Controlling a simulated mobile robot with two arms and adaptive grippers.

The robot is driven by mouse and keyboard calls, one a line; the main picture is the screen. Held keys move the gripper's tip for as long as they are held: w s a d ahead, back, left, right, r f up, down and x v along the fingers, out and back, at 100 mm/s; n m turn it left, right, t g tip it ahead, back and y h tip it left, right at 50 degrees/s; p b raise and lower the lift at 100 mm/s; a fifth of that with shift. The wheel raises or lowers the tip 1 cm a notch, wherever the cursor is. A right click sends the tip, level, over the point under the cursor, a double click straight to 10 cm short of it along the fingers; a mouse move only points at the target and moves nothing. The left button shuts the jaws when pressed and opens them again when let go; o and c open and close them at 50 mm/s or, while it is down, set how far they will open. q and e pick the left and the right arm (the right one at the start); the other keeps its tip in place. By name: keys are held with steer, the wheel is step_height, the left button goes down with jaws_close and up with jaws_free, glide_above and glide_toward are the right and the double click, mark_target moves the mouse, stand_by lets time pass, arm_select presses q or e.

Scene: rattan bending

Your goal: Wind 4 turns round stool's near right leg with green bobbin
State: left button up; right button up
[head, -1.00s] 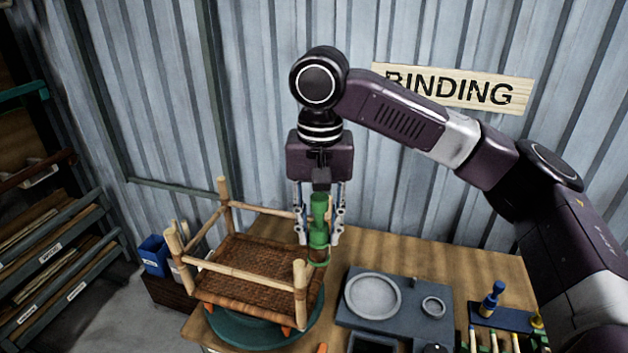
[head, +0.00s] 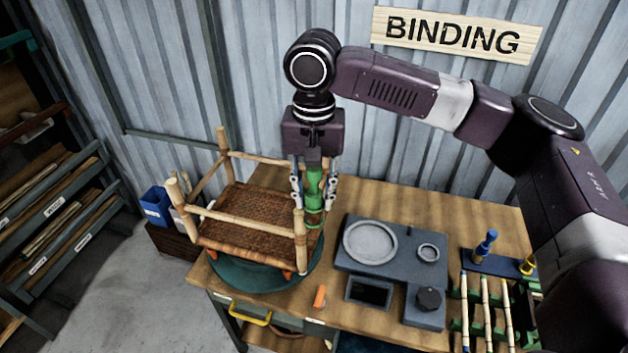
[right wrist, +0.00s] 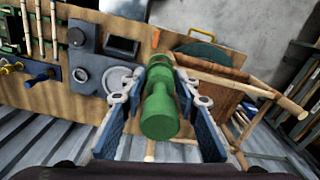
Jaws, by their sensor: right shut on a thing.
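The rattan stool (head: 245,216) lies upside down with its legs up, on a teal turntable (head: 238,274) on the bench. Its near right leg (head: 300,240) stands upright; I cannot make out any turns of strand on it. My right gripper (head: 314,198) is shut on the green bobbin (head: 314,184), held upright just behind and right of that leg's top. I cannot tell whether bobbin and leg touch. In the right wrist view the bobbin (right wrist: 160,108) sits between the fingers, with the stool to the right. The far right leg is mostly hidden by the gripper. My left gripper is not in view.
A grey station with a round dish (head: 370,242) and a black knob (head: 428,298) stands right of the stool. A blue bobbin (head: 487,242) and a yellow one (head: 528,266) stand farther right, by several rods. An orange piece (head: 320,296) lies at the front edge.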

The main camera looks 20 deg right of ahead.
mark_target(314, 221)
steer(key=shift+f+b, duration=0.65)
steer(key=shift+f, duration=3.15)
